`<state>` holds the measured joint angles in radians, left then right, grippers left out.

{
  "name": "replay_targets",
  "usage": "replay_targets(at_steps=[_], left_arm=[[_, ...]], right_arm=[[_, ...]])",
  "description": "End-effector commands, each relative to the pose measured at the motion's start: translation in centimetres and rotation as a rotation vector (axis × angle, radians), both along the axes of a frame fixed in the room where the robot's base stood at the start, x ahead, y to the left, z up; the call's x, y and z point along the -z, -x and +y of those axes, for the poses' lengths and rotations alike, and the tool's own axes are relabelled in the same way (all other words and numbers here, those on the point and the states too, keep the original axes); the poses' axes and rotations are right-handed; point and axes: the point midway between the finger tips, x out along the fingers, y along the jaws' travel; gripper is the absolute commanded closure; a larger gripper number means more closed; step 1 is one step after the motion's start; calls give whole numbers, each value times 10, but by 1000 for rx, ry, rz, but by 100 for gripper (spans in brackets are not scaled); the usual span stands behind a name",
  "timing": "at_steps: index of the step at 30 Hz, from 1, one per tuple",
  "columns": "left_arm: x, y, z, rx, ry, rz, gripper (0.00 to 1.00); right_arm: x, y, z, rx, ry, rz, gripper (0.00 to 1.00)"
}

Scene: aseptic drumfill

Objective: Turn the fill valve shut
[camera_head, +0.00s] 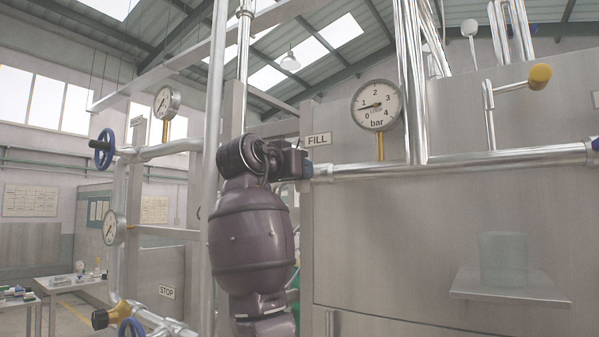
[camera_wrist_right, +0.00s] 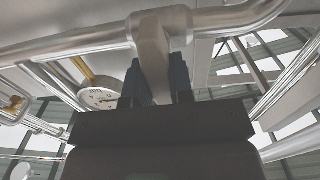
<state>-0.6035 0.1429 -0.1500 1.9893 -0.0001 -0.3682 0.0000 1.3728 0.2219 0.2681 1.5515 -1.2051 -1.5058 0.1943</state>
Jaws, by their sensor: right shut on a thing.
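The fill valve (camera_wrist_right: 158,27) shows in the right wrist view as a grey metal body on a shiny pipe, with a flat lever (camera_wrist_right: 153,70) coming off it. My right gripper (camera_wrist_right: 153,82) has its dark fingers on both sides of this lever and is shut on it. In the head view my right gripper (camera_head: 305,166) reaches the pipe just below the FILL sign (camera_head: 319,139). My gripper and wrist hide most of the valve and lever there, so I cannot tell the lever's angle from that view. My left gripper is not in view.
A bar gauge (camera_head: 377,105) stands above the steel pipe (camera_head: 470,160), its needle a little below 1. A yellow-ended lever (camera_head: 540,76) is at upper right. A blue handwheel (camera_head: 103,149) and a STOP sign (camera_head: 167,292) are at left. Upright pipes stand close to my arm.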

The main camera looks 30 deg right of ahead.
Motion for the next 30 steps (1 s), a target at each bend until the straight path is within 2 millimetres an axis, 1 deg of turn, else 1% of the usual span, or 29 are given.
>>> replay_targets(at_steps=[7,19,20,24,30], left_arm=[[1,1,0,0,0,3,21],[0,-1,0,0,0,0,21],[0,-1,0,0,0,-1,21],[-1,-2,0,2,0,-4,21],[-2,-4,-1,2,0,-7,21]], right_arm=[[1,-1,0,-1,-20,-40,100],[1,0,0,-1,-22,-46,100],[1,0,0,-1,-22,-46,75],[1,0,0,-1,-21,-45,54],[0,0,0,0,-20,-45,53]])
